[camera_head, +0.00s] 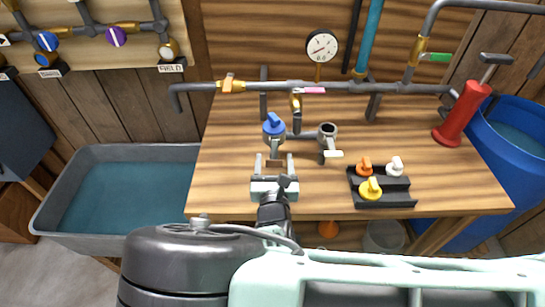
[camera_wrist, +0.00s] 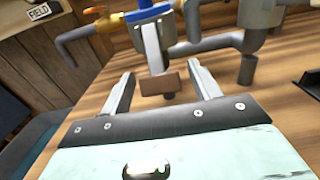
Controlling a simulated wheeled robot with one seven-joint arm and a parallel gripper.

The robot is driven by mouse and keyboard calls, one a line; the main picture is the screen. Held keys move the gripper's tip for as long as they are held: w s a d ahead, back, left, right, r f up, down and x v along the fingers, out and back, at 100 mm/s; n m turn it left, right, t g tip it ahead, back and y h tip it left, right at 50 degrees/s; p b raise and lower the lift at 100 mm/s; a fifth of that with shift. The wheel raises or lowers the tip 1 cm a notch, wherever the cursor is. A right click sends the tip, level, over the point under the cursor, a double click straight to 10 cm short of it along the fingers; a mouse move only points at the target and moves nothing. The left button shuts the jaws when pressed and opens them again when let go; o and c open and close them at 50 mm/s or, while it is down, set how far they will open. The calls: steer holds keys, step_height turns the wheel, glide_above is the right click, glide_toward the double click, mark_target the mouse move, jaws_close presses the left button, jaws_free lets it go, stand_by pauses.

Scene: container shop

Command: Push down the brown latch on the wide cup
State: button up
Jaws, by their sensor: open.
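A grey cup (camera_head: 275,144) with a blue-handled plug (camera_head: 273,124) in its top stands on the pipework at the middle of the bench. A brown latch (camera_wrist: 158,83) on a pale lever (camera_wrist: 153,48) hangs at its front in the wrist view. My gripper (camera_head: 274,160) is open and empty in front of this cup. Its two fingers lie to the left and right of the latch, seemingly apart from it. A second grey cup (camera_head: 327,132) with an open top stands to the right and has a cream latch (camera_head: 333,155). Which cup is wider is hard to tell.
A black rack (camera_head: 385,201) with orange, white and yellow plugs sits at the right of the bench. A red pump (camera_head: 461,112) stands at the far right. A grey water tub (camera_head: 90,152) is at the left. A horizontal pipe (camera_head: 270,86) and gauge (camera_head: 321,46) lie behind.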

steer(key=c, duration=1)
steer(key=shift+w+f+t+b, duration=0.25)
steer(key=shift+f+t+b, duration=0.3)
steer(key=shift+b, duration=0.4)
steer(key=shift+w+t+b, duration=0.15)
steer(key=shift+t+b, duration=0.15)
steer(key=shift+t, duration=0.05)
steer(key=shift+w+r+t, duration=0.1)
steer(key=shift+r+t, duration=0.15)
steer(key=shift+t, duration=0.05)
steer(key=o, duration=1)
